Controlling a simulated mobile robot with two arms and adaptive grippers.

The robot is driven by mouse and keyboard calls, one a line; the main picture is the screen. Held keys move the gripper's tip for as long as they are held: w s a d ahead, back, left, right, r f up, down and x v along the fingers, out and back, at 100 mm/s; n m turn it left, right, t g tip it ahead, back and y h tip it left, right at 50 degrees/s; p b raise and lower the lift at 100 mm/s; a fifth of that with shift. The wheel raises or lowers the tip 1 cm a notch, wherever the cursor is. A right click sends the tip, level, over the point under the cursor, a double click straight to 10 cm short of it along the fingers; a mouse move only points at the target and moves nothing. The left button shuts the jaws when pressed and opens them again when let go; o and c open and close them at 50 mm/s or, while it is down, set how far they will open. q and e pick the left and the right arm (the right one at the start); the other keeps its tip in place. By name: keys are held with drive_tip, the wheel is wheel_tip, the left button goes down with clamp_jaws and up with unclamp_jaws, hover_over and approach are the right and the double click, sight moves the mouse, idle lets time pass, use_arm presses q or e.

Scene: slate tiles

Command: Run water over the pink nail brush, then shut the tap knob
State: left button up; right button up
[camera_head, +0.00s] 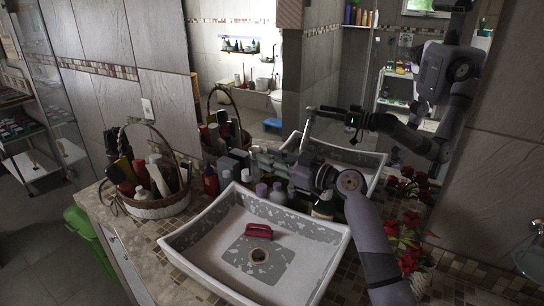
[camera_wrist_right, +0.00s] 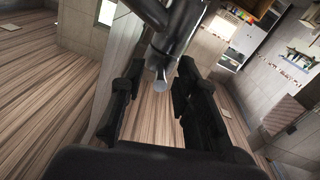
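The pink nail brush (camera_head: 259,231) lies in the white and grey patterned sink (camera_head: 187,241), just behind the drain hole. My right gripper (camera_head: 262,160) reaches left over the back rim of the sink, above and behind the brush. In the right wrist view its two dark fingers (camera_wrist_right: 160,72) stand apart, on either side of a dark metal tap part (camera_wrist_right: 176,35) with a paler round end. I cannot tell whether the fingers touch it. The tap and its knob are not clear in the head view, and I see no water stream there. My left gripper is not in view.
A wicker basket (camera_head: 157,207) of bottles stands left of the sink. Several bottles (camera_head: 278,193) crowd the back rim under my right gripper. Red flowers (camera_head: 408,233) stand at the right. The mirror behind repeats my arm and the sink.

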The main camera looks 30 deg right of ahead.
drive_tip(key=shift+c, duration=0.6)
clamp_jaws()
drive_tip(key=shift+f+b, duration=0.2)
drive_tip(key=shift+b, duration=0.5)
drive_tip(key=b, duration=0.1)
drive_tip(key=y+b, duration=0.1)
drive_tip(key=b, duration=0.1)
drive_tip(key=shift+w+d+n+g, duration=0.1)
drive_tip(key=shift+d+n+g, duration=0.1)
drive_tip(key=shift+n+g, duration=0.15)
drive_tip(key=shift+r, duration=0.2)
